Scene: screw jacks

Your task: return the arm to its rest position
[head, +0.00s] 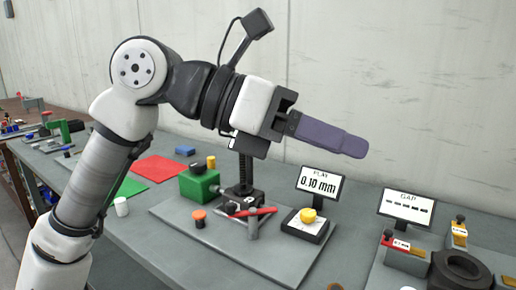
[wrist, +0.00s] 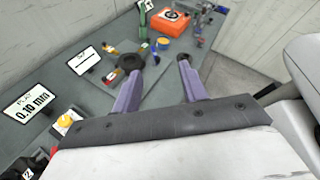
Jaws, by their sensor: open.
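My gripper (head: 343,142) is raised above the workbench, pointing right in the head view, with no object at its fingers. In the wrist view its two purple fingers (wrist: 162,82) stand apart with nothing between them. My arm rises from the lower left, bends at the top and reaches across the bench against the wall. Below the gripper, a screw jack (head: 245,180) stands on a grey plate beside a green block (head: 199,185). A red-handled tool (head: 252,213) lies at the jack's foot.
A display reading 0.10 mm (head: 319,183) stands behind a yellow-knobbed box (head: 307,222). A GAP display (head: 406,208) and a dark ring (head: 460,269) are at the right. Red mat (head: 157,168) and green mat (head: 131,187) lie left. The air around the gripper is clear; a wall is behind.

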